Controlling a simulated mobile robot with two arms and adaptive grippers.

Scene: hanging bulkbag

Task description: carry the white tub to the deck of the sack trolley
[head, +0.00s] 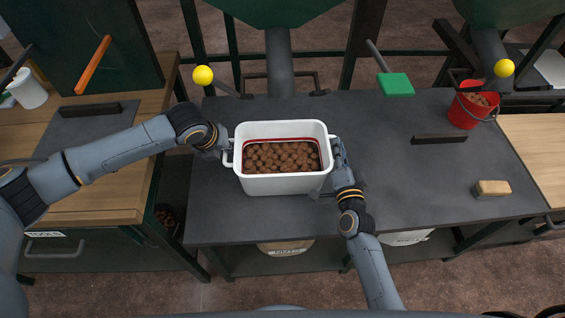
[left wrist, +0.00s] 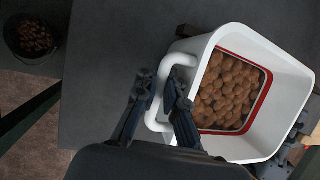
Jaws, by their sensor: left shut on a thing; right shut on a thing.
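The white tub (head: 284,185) is in the middle of the head view, upright over the dark table. It holds many brown round pieces and has a red line around its inner wall. My left gripper (head: 226,150) is shut on the tub's left handle; the left wrist view shows its fingers (left wrist: 160,98) around the handle of the tub (left wrist: 285,75). My right gripper (head: 335,158) is shut at the tub's right side, its handle mostly hidden by the fingers. I cannot tell whether the tub touches the table. I cannot make out the sack trolley.
The dark table (head: 400,190) is mostly clear right of the tub. A red bucket (head: 466,110) with brown pieces stands at its back right, and a brush-like block (head: 491,188) lies near its right edge. A wooden bench (head: 110,190) is at left. A grey spout (head: 280,75) hangs behind the tub.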

